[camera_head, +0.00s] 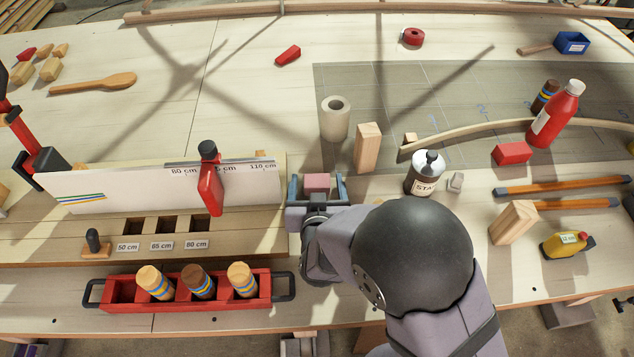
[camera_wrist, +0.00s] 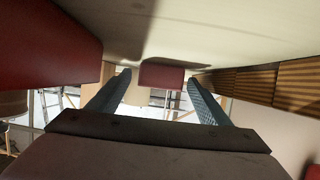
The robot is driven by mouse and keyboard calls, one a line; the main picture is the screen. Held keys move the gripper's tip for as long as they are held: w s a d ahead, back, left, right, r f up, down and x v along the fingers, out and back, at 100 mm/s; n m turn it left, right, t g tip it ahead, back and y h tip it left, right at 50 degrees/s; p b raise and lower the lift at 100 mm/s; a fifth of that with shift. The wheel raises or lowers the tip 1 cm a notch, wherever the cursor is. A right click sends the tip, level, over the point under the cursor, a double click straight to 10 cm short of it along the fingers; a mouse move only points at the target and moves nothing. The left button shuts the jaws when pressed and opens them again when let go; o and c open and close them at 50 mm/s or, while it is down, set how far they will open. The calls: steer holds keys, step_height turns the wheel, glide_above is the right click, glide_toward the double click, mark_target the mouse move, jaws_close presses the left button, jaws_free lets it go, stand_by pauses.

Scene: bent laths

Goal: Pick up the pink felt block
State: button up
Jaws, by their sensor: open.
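The pink felt block (camera_head: 317,182) lies just right of the end of the white lettered board, in the head view. My gripper (camera_head: 317,188) is around it with one blue-grey finger on each side. The gripper is open. In the wrist view the block (camera_wrist: 162,75) shows as a dark reddish shape centred between the two fingertips (camera_wrist: 158,82), with a gap on both sides. The block's lower part is hidden by my gripper in the head view.
The white board (camera_head: 130,188) with a red clamp (camera_head: 210,185) stands close on the left. A wooden block (camera_head: 367,148), a cream roll (camera_head: 335,118) and a dark bottle (camera_head: 424,173) stand close behind and right. A red tray (camera_head: 120,292) with striped pegs is front left.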

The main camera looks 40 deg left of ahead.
mark_target(317, 183)
steer(key=c, duration=1.1)
steer(key=shift+r, duration=0.15)
step_height(317, 183, up, 18)
steer(key=shift+f+p, duration=0.1)
steer(key=shift+p, duration=0.8)
